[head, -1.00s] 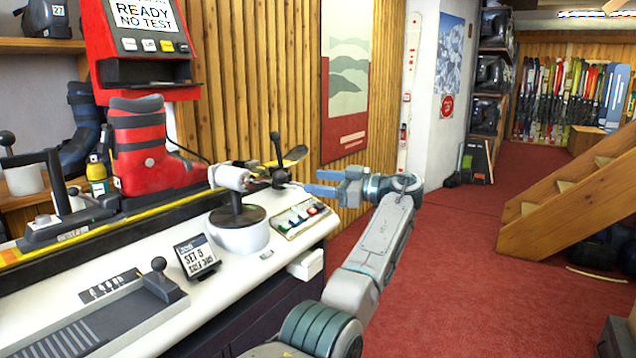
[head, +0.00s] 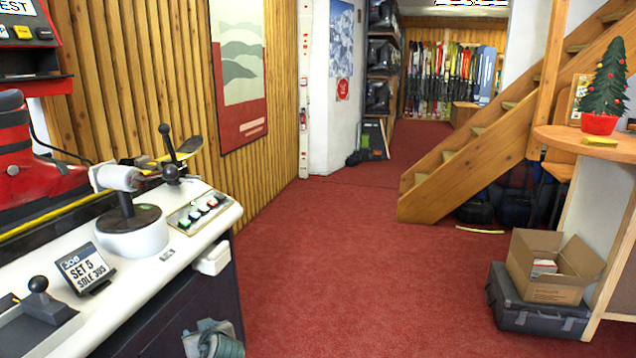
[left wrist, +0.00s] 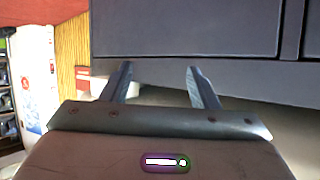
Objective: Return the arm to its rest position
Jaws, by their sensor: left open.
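My left gripper (left wrist: 161,82) shows in the left wrist view with its two fingers apart and nothing between them. Dark grey cabinet panels (left wrist: 185,30) fill much of that view beyond the fingertips. In the head view only a grey-green piece of my arm shows at the bottom edge, low beside the dark front of the bench (head: 170,320). The gripper itself cannot be made out there. My right gripper is in neither view.
The white bench top carries a lever on a round base (head: 132,232), a button panel (head: 197,211) and a job card (head: 87,268). Red carpet (head: 350,260) lies open to the right. A cardboard box (head: 550,268) on a dark case and wooden stairs (head: 470,160) stand further right.

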